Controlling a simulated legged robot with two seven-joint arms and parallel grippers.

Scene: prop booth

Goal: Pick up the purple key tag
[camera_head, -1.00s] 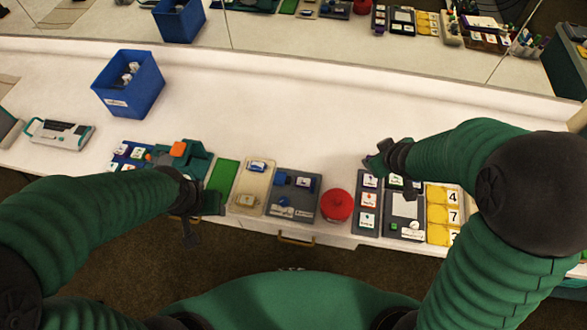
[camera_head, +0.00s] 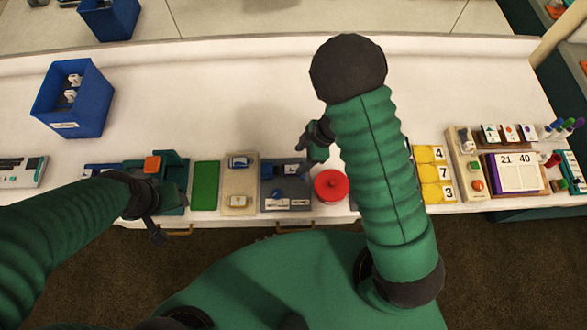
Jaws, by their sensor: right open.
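I cannot make out a purple key tag in this view. My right gripper (camera_head: 306,154) is open above the back right part of a dark grey tray (camera_head: 266,203) holding blue pieces and white labels. I see nothing between its fingers. My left gripper (camera_head: 156,236) hangs by the table's front edge, in front of a teal device with an orange block (camera_head: 152,165). Its jaws are too unclear to read. My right arm hides the part of the table right of the red round object.
A blue bin (camera_head: 73,110) stands at the back left. A green mat (camera_head: 205,186), a beige tray (camera_head: 240,175), the red round object (camera_head: 331,186) and yellow number cards (camera_head: 434,174) line the front. A scoreboard (camera_head: 517,172) stands at right.

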